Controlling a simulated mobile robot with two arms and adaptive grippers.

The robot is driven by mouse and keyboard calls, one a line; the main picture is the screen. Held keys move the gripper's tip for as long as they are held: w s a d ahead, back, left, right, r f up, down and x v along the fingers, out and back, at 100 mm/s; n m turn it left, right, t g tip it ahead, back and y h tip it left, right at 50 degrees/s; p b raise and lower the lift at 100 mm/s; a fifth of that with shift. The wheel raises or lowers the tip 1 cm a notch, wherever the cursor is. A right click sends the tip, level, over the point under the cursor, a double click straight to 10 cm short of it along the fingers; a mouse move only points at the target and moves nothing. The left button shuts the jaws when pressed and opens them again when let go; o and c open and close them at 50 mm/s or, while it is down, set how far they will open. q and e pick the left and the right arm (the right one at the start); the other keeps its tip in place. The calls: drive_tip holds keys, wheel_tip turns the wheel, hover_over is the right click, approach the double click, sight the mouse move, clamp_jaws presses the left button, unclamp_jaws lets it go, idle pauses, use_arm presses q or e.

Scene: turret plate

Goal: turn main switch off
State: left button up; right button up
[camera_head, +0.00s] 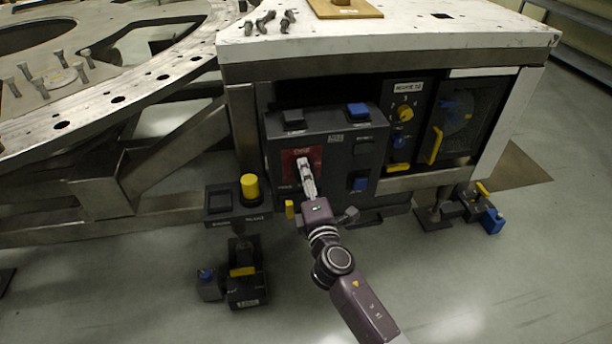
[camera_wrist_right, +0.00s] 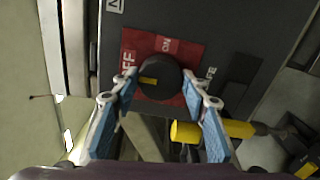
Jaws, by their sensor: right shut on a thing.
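The main switch is a round black knob (camera_wrist_right: 160,77) with a yellow mark, on a red plate (camera_wrist_right: 190,55) lettered OFF and ON. In the wrist view the yellow mark lies on the knob's left side, near the OFF lettering. In the head view the red plate (camera_head: 290,156) is on the left of the dark control panel (camera_head: 345,148), and my gripper hides the knob there. My right gripper (camera_head: 304,166) reaches the plate from below. Its blue-padded fingers (camera_wrist_right: 167,86) are shut on the knob, one on each side. My left gripper is not in view.
A yellow button (camera_head: 249,187) stands on a box left of the panel. A yellow-handled door (camera_head: 434,145) and a yellow knob (camera_head: 405,113) are to the right. The floor in front is mostly clear.

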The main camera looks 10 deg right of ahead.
drive_tip(key=shift+f, duration=0.1)
idle(0.3)
drive_tip(key=o, duration=1.2)
drive_tip(key=shift+c, duration=0.2)
drive_tip(key=s, duration=1.2)
